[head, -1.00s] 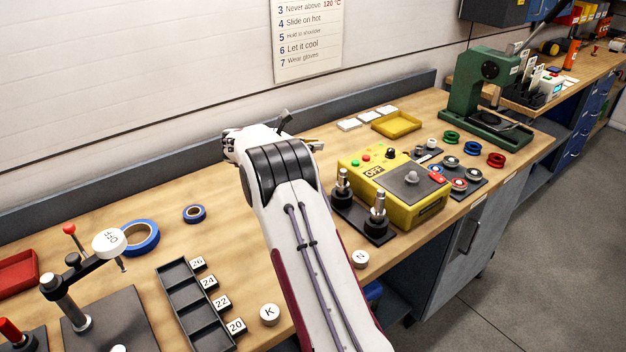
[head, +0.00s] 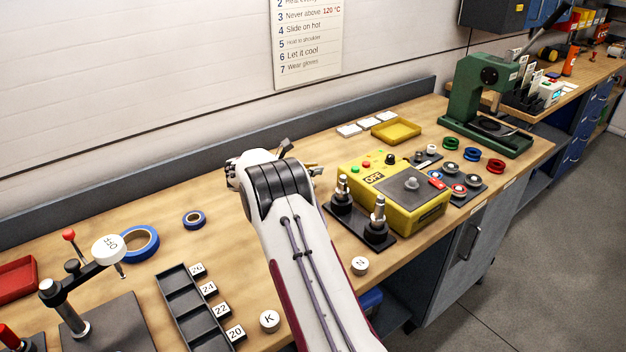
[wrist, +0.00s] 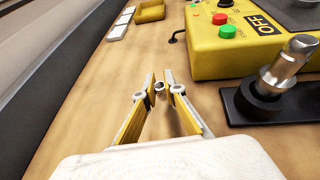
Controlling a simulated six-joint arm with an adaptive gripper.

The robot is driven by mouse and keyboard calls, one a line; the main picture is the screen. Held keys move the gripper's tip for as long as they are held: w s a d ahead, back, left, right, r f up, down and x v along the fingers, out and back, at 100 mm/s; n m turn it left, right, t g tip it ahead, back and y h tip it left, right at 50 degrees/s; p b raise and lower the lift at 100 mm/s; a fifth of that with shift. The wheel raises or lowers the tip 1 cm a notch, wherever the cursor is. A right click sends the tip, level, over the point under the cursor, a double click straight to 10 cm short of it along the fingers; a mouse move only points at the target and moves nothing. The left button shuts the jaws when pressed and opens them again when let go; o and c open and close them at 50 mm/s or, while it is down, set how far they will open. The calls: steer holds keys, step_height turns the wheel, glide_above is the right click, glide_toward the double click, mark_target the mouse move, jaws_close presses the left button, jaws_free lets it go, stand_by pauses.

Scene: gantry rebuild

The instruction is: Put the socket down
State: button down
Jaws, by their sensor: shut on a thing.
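My gripper (wrist: 158,90) shows in the wrist view, its two yellow-sided fingers closed toward each other over the wooden bench. It is shut on a small grey metal piece (wrist: 159,87), which appears to be the socket; only a little of it shows between the fingertips. Whether it touches the bench I cannot tell. In the head view my arm hides most of the gripper, and the socket cannot be made out there.
The yellow control box (head: 395,195) and a dark base with two metal posts (head: 358,224) stand right of my gripper. A yellow tray (head: 397,131) and white tiles (head: 370,125) lie farther back. Blue tape rolls (head: 140,243) lie left. Bare bench surrounds the fingertips.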

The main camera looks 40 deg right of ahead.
steer(key=shift+f, duration=1.85)
steer(key=shift+f, duration=0.1)
steer(key=c, duration=2.1)
jaws_free()
steer(key=shift+a+r, duration=0.3)
steer(key=shift+a, duration=0.05)
steer(key=v, duration=1.1)
steer(key=shift+a+f, duration=0.1)
steer(key=shift+a, duration=0.05)
